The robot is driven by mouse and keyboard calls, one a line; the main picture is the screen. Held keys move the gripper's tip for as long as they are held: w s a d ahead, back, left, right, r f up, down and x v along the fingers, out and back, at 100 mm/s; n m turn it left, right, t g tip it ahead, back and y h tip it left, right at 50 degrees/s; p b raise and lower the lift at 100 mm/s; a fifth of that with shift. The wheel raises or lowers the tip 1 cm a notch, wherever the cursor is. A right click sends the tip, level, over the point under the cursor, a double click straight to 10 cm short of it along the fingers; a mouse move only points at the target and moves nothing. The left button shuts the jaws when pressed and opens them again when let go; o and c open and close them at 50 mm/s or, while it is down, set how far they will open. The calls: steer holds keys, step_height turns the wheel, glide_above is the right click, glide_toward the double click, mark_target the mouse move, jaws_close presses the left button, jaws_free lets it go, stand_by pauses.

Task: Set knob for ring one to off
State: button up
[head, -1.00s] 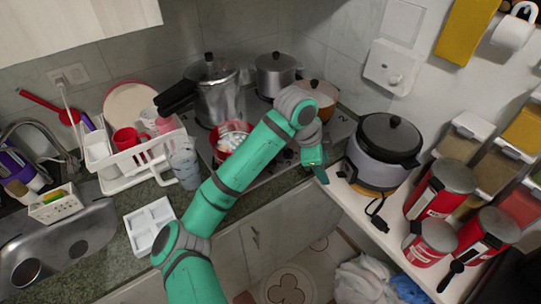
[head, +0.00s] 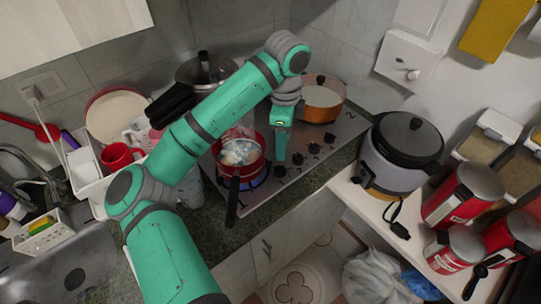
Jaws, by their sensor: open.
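The cooktop (head: 262,200) has a row of black knobs along its right side. The nearest knob (head: 280,171) is beside my gripper, with more knobs (head: 313,149) up the row. My gripper (head: 281,158) points down just above the lower end of this row; it is seen side-on, open and empty, and contact with a knob cannot be told. A red pot (head: 240,158) with pale contents stands on the front ring, with blue flame (head: 254,181) at its base. Which knob serves ring one cannot be read.
An orange pot (head: 320,100) stands on the back right of the cooktop. A steel pressure cooker (head: 208,68) is behind my arm. A rice cooker (head: 398,150) and red canisters (head: 462,195) fill the right shelf. A dish rack (head: 88,172) is at left.

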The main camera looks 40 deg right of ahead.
mark_target(280, 168)
step_height(280, 168, down, 10)
steer(key=shift+a+f, duration=0.15)
steer(key=shift+f, duration=0.05)
steer(key=shift+w+f, duration=0.1)
steer(key=shift+f, duration=0.05)
stand_by(0.4)
steer(key=c, duration=1)
